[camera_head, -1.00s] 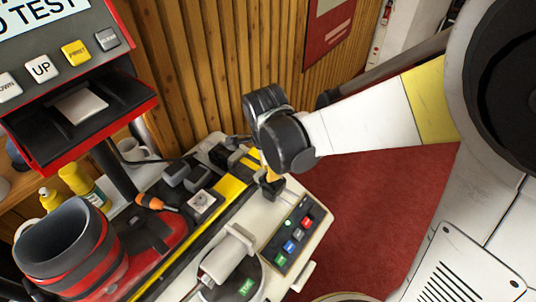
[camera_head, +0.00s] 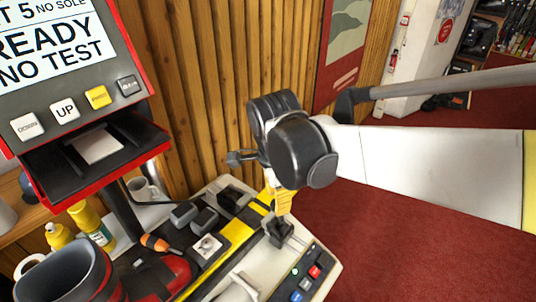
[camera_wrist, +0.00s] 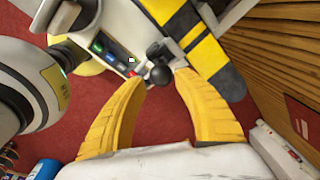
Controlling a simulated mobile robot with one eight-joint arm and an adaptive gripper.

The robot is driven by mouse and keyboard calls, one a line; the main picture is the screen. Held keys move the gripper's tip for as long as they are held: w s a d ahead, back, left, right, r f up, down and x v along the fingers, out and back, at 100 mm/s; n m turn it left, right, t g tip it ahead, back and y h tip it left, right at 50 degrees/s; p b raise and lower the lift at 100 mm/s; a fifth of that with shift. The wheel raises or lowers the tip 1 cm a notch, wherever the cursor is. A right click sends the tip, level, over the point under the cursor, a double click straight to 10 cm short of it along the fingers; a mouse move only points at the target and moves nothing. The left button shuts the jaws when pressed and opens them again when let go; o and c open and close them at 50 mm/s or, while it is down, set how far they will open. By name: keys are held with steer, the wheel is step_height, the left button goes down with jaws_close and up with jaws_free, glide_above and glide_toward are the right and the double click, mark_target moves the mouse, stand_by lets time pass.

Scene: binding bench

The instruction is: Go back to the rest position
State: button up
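My gripper (camera_head: 281,212) shows in the head view as yellow fingers hanging below the dark wrist joint, above the far right end of the bench machine (camera_head: 225,268). In the wrist view my gripper (camera_wrist: 161,84) has its two yellow fingers spread apart. A round black knob (camera_wrist: 160,75) on the machine shows between the fingertips, with a gap on each side. I cannot tell how far the knob is below them. A black part of the machine (camera_head: 279,232) is just below the fingers in the head view. Nothing is held.
A red display console (camera_head: 80,155) stands at left. The wooden slat wall (camera_head: 225,100) is behind the machine. Coloured buttons (camera_head: 305,284) are near its front right edge. Yellow bottles (camera_head: 88,222) and a mug (camera_head: 143,190) stand at left. Red floor (camera_head: 400,240) is open at right.

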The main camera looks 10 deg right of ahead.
steer(key=shift+s+r, duration=0.15)
steer(key=shift+r, duration=0.9)
steer(key=s+d+n+t, duration=0.5)
steer(key=s+d+n, duration=0.3)
steer(key=d+n, duration=0.4)
steer(key=n, duration=0.3)
steer(key=shift+s+r+n+t+y, duration=0.25)
steer(key=shift+s+n+t+y, duration=0.05)
steer(key=shift+y, duration=0.1)
steer(key=shift+a, duration=0.1)
